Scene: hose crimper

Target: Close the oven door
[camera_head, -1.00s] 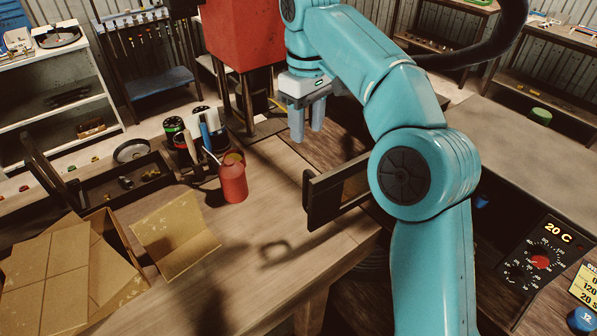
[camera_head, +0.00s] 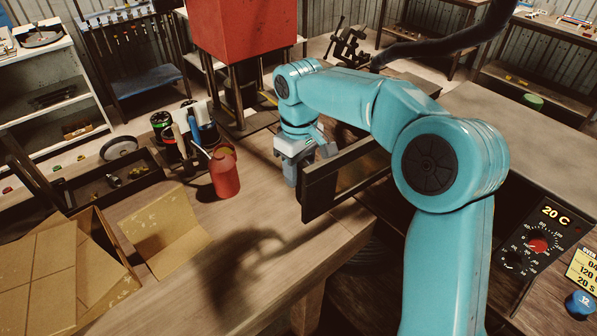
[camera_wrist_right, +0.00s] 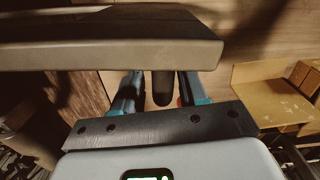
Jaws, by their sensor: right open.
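The oven door (camera_head: 345,182) stands open as a dark upright panel, sticking out over the wooden bench. The oven's grey top (camera_head: 515,140) and control panel (camera_head: 540,240) reading 20 C are at the right. My right gripper (camera_head: 308,162) points down at the door's far left side, with its fingertips partly hidden behind the door. In the right wrist view the door's edge (camera_wrist_right: 110,55) spans the upper left, and the open fingers (camera_wrist_right: 160,92) have a dark bar between them, probably the door handle. I cannot tell whether they touch it. My left gripper is out of view.
A red bottle (camera_head: 224,172) stands on the bench left of the gripper. Behind it are several tools and rolls. An open cardboard box (camera_head: 60,260) lies at the lower left. A red machine (camera_head: 243,35) stands at the back.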

